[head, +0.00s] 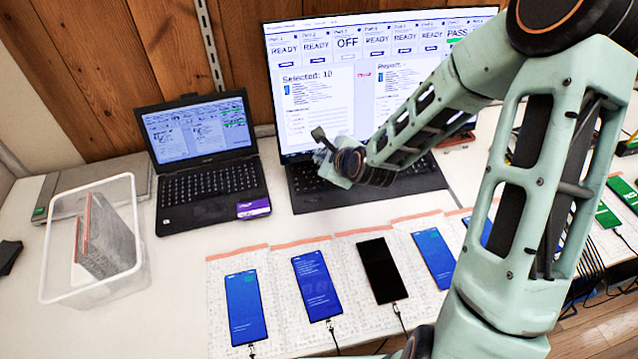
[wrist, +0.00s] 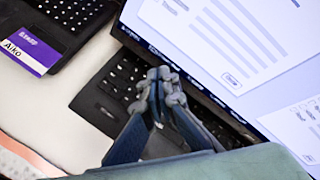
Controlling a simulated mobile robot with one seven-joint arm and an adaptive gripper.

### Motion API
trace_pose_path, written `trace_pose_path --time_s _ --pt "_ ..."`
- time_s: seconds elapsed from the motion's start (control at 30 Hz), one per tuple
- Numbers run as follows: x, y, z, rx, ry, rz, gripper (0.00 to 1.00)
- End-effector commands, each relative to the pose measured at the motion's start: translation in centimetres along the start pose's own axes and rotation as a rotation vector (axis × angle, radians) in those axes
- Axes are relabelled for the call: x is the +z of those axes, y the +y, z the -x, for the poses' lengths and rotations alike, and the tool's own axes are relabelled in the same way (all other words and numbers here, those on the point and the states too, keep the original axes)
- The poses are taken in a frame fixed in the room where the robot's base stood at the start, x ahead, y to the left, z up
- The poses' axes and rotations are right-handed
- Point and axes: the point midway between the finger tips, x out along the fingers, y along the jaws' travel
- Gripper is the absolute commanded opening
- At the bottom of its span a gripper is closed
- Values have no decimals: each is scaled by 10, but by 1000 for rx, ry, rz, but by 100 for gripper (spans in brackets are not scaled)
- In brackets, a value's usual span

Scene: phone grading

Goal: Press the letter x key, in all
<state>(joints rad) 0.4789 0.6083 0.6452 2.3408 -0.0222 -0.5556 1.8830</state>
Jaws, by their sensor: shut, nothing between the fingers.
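In the wrist view, part of the keyboard (wrist: 98,108) shows left of and behind my gripper (wrist: 160,76). My gripper is shut and empty, its fingertips together over the keyboard near the monitor's lower edge. I cannot tell whether the tips touch a key. My fingers and wrist hide much of the keyboard, and single letters, the x among them, are too small to read.
An open laptop (head: 212,185) with a purple label (head: 254,208) stands left of the keyboard. A clear bin (head: 72,296) holding a grey item is further left. Several phones, such as a blue one (head: 246,308) and a black one (head: 381,270), lie on white pads along the front.

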Motion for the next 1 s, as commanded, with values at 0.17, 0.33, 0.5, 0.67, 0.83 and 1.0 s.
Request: trace_pose_path --time_s 0.17,0.33,0.5,0.67,0.83,1.0 --pt "-13 14 -18 1 -1 1 0" --pt "-26 26 -35 0 0 1 0" --pt "-36 36 -48 0 0 -1 0" --pt "-39 39 -53 -1 0 0 0" --pt "-38 38 -53 -1 0 1 0" --pt "-38 38 -53 0 0 1 0"
